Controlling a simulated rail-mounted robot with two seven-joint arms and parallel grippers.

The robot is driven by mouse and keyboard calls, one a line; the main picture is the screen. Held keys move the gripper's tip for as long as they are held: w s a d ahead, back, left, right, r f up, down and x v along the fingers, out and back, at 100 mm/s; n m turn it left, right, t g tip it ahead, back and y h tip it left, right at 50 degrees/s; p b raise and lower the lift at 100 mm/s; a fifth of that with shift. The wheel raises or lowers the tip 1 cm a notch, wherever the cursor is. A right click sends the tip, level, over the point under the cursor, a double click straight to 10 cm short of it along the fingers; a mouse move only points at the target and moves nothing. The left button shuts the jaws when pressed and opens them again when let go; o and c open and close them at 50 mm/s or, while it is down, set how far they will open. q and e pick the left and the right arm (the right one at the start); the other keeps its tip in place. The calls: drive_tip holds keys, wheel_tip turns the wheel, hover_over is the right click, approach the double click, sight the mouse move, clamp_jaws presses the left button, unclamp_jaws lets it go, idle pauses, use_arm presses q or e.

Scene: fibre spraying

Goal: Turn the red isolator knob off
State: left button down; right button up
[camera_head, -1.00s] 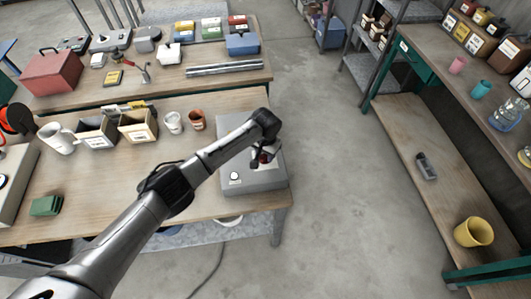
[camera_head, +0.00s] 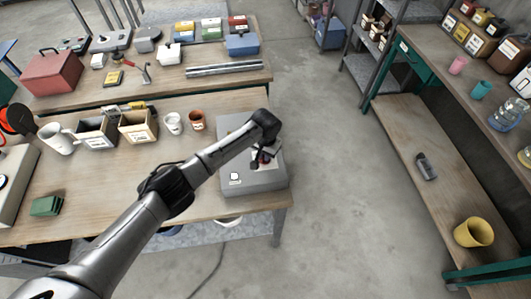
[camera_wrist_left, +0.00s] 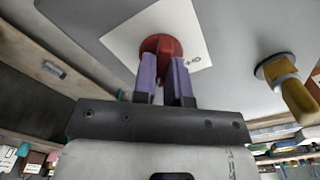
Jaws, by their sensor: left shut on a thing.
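The red isolator knob (camera_wrist_left: 162,46) sits on a white plate (camera_wrist_left: 125,40) on the grey box, seen close up in the left wrist view. My left gripper (camera_wrist_left: 165,72) has its two purple fingers on either side of the knob's grip and is shut on it. In the head view the left gripper (camera_head: 265,157) is over the grey box (camera_head: 262,183) at the right end of the near bench, and it mostly hides the knob. A small printed mark shows on the plate beside the knob. My right gripper is not in view.
A yellow-orange handle (camera_wrist_left: 285,80) stands on the box near the knob. A white round part (camera_head: 234,176) is on the box's near left. Two open bins (camera_head: 137,130), a white cup (camera_head: 173,123) and a brown cup (camera_head: 197,120) stand left of it. Floor right of the bench is clear.

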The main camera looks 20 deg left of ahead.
use_arm(q)
drive_tip(key=n+p, duration=0.2)
drive_tip(key=p, duration=0.1)
drive_tip(key=n+p, duration=0.1)
drive_tip(key=shift+r+n+p, duration=0.25)
drive_tip(key=shift+n+p, duration=0.15)
drive_tip(key=n+p, duration=0.2)
drive_tip(key=n, duration=0.1)
drive_tip(key=shift+a+f+n+p, duration=0.1)
drive_tip(key=shift+n+p, duration=0.2)
drive_tip(key=n+p, duration=0.2)
drive_tip(key=n, duration=0.2)
drive_tip(key=shift+s+a, duration=0.1)
drive_tip(key=n+p, duration=0.1)
drive_tip(key=n, duration=0.3)
drive_tip(key=shift+f, duration=0.1)
drive_tip(key=shift+n, duration=0.4)
drive_tip(key=c, duration=1.2)
unclamp_jaws()
drive_tip(key=shift+a, duration=0.1)
drive_tip(key=shift+o, duration=0.2)
